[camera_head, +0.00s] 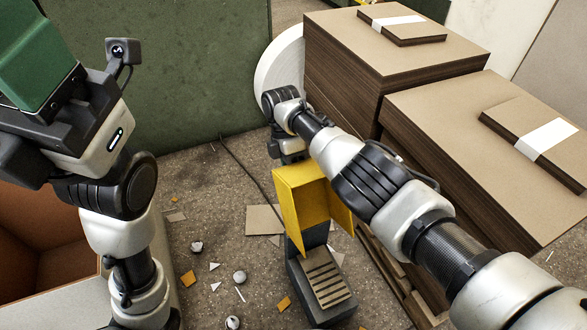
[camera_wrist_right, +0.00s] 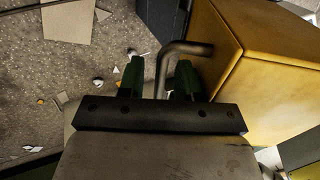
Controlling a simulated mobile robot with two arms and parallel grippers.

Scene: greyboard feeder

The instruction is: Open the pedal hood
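The yellow pedal hood (camera_head: 300,205) stands tipped up at the back of the dark pedal base, its hollow side facing me. The ribbed pedal (camera_head: 322,278) is uncovered in front of it. My right gripper (camera_wrist_right: 158,82) is behind the hood; in the head view its fingers are hidden. In the right wrist view, the bent metal handle (camera_wrist_right: 187,48) of the hood (camera_wrist_right: 265,75) passes between the green fingers, with a gap beside it, so the fingers are open around it. My left gripper (camera_head: 35,65) is raised at the upper left, partly cut off; its finger gap is not visible.
Board stacks (camera_head: 345,75) stand close on the right, with a pallet (camera_head: 400,280) under the nearer one. A brown-lined bin (camera_head: 50,215) is at the lower left. Paper scraps and crumpled balls (camera_head: 240,277) litter the floor. A cable (camera_head: 245,165) runs towards the pedal.

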